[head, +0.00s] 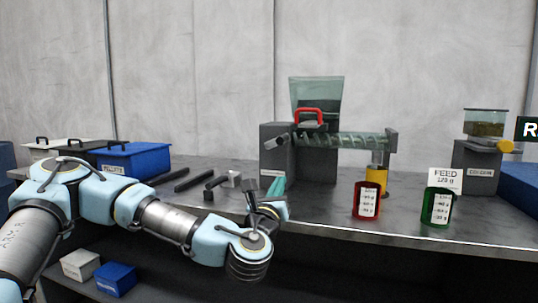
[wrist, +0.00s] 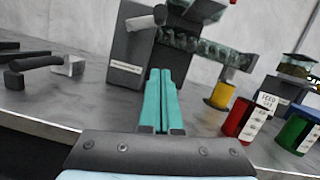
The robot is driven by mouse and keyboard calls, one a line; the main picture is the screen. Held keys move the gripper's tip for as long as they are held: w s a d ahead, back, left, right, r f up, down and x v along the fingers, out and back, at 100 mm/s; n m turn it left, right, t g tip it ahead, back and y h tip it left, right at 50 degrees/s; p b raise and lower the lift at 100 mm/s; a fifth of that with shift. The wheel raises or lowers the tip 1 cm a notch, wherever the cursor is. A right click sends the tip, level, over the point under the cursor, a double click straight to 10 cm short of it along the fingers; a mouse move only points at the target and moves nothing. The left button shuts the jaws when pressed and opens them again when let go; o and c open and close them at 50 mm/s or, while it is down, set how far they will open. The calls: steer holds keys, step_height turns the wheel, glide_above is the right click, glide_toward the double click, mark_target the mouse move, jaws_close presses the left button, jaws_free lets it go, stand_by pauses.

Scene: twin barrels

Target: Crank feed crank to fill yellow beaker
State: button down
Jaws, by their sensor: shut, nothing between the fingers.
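The feeder has a grey body, a clear hopper (head: 316,92) with a red handle (head: 308,115) and a clear screw tube (head: 345,141). The light grey feed crank (head: 277,143) sticks out on its left side; it also shows in the wrist view (wrist: 146,22). The yellow beaker (head: 376,176) stands under the tube's right end and shows in the wrist view (wrist: 222,95). Its contents cannot be made out. My gripper (head: 279,183) is below and in front of the crank, apart from it. Its teal fingers (wrist: 162,75) are shut and empty.
A red beaker (head: 366,202) and a green beaker (head: 436,208) stand near the front edge, with a "FEED 120 g" card (head: 446,178) by the green one. Dark loose tools (head: 197,182) lie left of the feeder. A blue bin (head: 135,160) stands further left. A second hopper machine (head: 477,165) stands right.

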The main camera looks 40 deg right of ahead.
steer(key=w+d+r+p, duration=0.3)
steer(key=w+d+r, duration=0.3)
steer(key=shift+w+d+n, duration=0.2)
steer(key=shift+d+n, duration=0.2)
steer(key=shift+r, duration=0.1)
stand_by(0.4)
steer(key=shift+w+r+n+t, duration=0.15)
steer(key=shift+r+n+t, duration=0.15)
steer(key=shift+r+n, duration=0.25)
steer(key=shift+b, duration=0.3)
